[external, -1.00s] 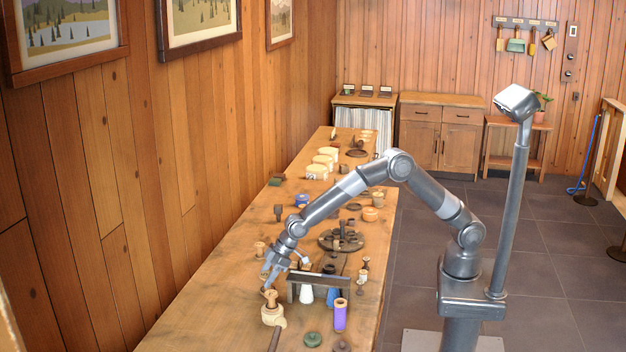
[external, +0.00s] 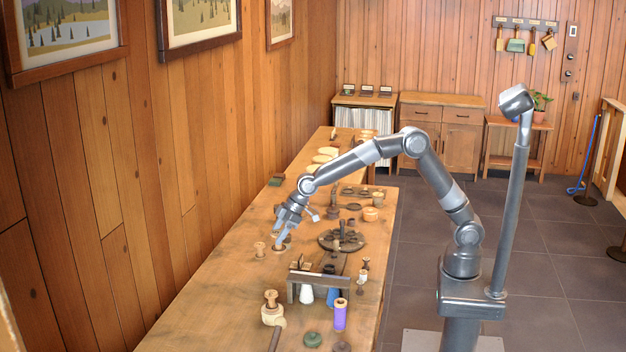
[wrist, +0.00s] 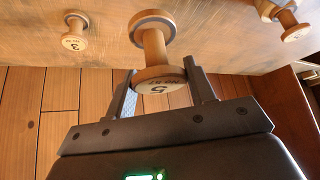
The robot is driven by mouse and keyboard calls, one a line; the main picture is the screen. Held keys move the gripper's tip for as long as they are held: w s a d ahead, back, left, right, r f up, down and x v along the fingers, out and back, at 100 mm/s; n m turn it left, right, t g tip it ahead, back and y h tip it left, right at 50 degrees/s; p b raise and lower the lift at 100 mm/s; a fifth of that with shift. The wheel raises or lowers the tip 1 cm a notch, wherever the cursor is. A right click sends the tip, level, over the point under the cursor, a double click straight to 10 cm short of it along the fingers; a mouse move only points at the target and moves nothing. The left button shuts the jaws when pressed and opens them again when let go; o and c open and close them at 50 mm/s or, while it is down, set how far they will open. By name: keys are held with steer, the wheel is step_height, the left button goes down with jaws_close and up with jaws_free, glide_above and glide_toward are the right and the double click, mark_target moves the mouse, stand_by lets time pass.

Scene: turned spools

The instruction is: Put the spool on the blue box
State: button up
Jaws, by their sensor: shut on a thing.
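I cannot make out a blue box for certain.
A spool marked 3 (wrist: 75,32) and another spool (wrist: 292,27) stand either side in the wrist view. A round dark tray (external: 327,241), a small rack (external: 320,279) and a purple spool (external: 340,313) lie nearby. The table's left side is mostly clear.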

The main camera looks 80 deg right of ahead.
steer(key=w+d+r+m+t+h, duration=0.1)
steer(key=w+d+m, duration=0.25)
steer(key=d, duration=1.45)
steer(key=w+d+r+m+h, duration=0.15)
steer(key=w+d, duration=0.25)
steer(key=d, duration=1.3)
steer(key=s+d+r+m+h, duration=0.1)
steer(key=s+d+m, duration=0.15)
steer(key=d, duration=0.85)
steer(key=s+d+m+h, duration=0.1)
steer(key=s+d, duration=0.3)
steer(key=d, duration=0.7)
steer(key=s+d+r+m+h, duration=0.1)
steer(key=s+d+m, duration=0.15)
steer(key=d, duration=0.95)
steer(key=shift+n, duration=0.4)
steer(key=shift+w+a+f, duration=1.05)
steer(key=shift+w+f, duration=0.35)
steer(key=shift+f, duration=0.4)
steer(key=shift+w+a+f, duration=1.1)
steer(key=shift+w+f, duration=0.35)
steer(key=shift+f, duration=0.4)
steer(key=shift+w+a+f, duration=1.05)
steer(key=shift+w+f, duration=0.35)
steer(key=shift+f, duration=0.4)
steer(key=shift+f, duration=0.15)
steer(key=o, duration=1)
steer(key=shift+c, duration=0.2)
